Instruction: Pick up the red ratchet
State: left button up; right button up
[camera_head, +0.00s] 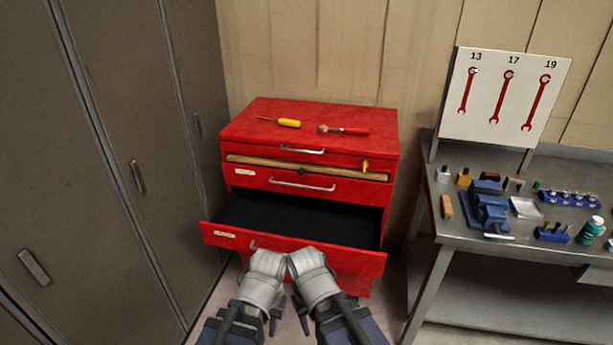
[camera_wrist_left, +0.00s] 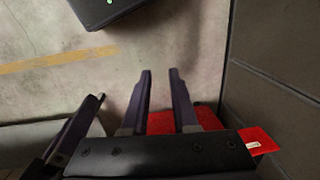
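The red ratchet (camera_head: 343,129) lies flat on top of the red tool cabinet (camera_head: 240,131), right of its middle, with its metal head to the left. My left gripper (camera_head: 240,322) is low at the bottom of the head view, in front of the cabinet and well away from the ratchet. In the left wrist view its two fingers (camera_wrist_left: 161,92) are apart with nothing between them. My right gripper (camera_head: 338,322) is close beside it, also low and away from the ratchet; its fingers do not show clearly. The ratchet is not in the left wrist view.
A yellow-handled screwdriver (camera_head: 289,123) lies left of the ratchet. A lower cabinet drawer (camera_head: 290,254) is pulled out toward me, its visible inside dark and empty. Grey lockers (camera_head: 110,150) stand left. A metal workbench (camera_head: 460,235) with a blue vise (camera_head: 488,205) stands right.

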aim_at(323, 129)
jog(key=i+j+z, duration=0.4)
jog(key=i, duration=0.15)
jog(key=i+j+z, duration=0.35)
jog(key=i+j, duration=0.2)
